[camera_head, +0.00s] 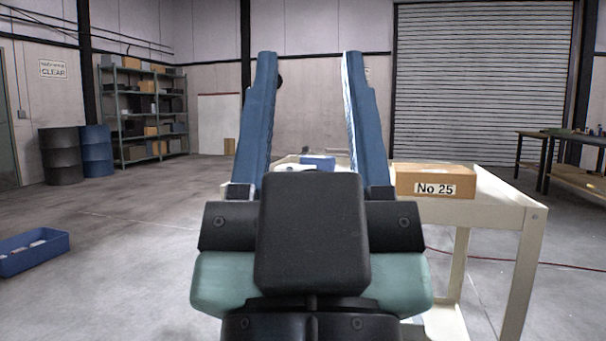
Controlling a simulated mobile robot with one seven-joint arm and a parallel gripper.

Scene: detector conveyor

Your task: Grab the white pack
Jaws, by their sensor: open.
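My gripper (308,55) fills the middle of the view. Its two blue fingers stand wide apart with nothing held between them. Beyond it is a cream table or cart (497,207). A small whitish item (297,168), possibly the white pack, shows low between the fingers on the cart. Its lower part is hidden behind the dark gripper body, so I cannot tell its full shape. A blue object (318,161) sits close behind it. My gripper is on the near side of these items, and no contact is visible.
A brown box (434,180) marked "No 25" stands on the cart, right of my gripper. A blue bin (34,251) lies on the floor at left. Drums (97,151) and shelving (150,115) stand at back left, a workbench (565,165) at right. The left floor is mostly clear.

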